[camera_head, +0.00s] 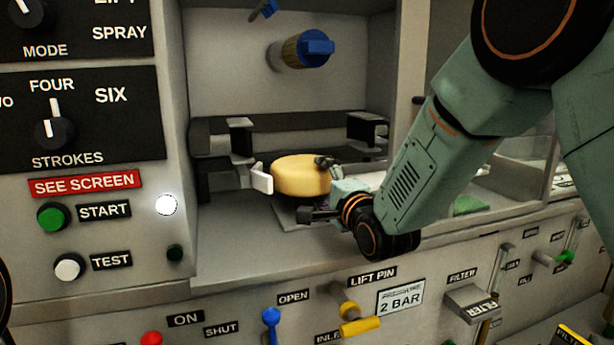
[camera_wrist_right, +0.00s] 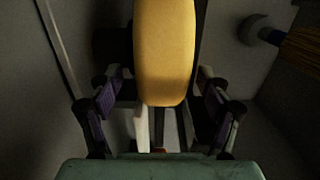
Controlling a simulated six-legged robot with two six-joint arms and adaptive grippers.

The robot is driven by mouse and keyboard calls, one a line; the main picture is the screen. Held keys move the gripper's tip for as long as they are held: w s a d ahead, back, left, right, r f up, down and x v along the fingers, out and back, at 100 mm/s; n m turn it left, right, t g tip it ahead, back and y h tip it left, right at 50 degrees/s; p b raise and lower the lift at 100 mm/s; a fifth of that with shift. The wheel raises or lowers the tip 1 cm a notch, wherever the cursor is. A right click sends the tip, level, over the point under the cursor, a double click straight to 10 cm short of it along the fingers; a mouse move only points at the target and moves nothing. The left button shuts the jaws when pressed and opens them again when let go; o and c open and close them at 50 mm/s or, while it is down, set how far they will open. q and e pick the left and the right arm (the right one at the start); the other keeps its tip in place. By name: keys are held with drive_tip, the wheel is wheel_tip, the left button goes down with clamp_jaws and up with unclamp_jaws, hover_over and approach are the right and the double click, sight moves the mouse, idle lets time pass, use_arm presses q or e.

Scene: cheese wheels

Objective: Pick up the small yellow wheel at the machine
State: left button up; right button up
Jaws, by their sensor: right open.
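The small yellow wheel (camera_head: 300,175) sits in the machine's recess, on a low support between dark metal brackets. My right gripper (camera_head: 322,188) reaches in from the right, with its fingers at the wheel's near right side. In the right wrist view the wheel (camera_wrist_right: 165,50) stands between the two open fingers of my right gripper (camera_wrist_right: 160,100), with a visible gap on each side. The wheel's far side is hidden. My left gripper does not show in the head view.
A white tab (camera_head: 262,178) stands at the wheel's left. Dark brackets (camera_head: 240,135) run behind it. The panel with START button (camera_head: 52,217) borders the recess on the left. A lift pin handle (camera_head: 358,320) juts out below.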

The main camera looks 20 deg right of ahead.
drive_tip(key=shift+s+a+r, duration=0.25)
drive_tip(key=shift+a, duration=0.2)
drive_tip(key=shift+c, duration=0.5)
drive_tip(key=shift+w+d+f, duration=0.15)
drive_tip(key=shift+d+f, duration=0.05)
drive_tip(key=shift+d, duration=0.15)
drive_tip(key=c, duration=0.6)
drive_tip(key=shift+a, duration=0.15)
drive_tip(key=shift+c, duration=1.4)
clamp_jaws()
drive_tip(key=shift+w+r, duration=0.1)
drive_tip(key=shift+r, duration=0.25)
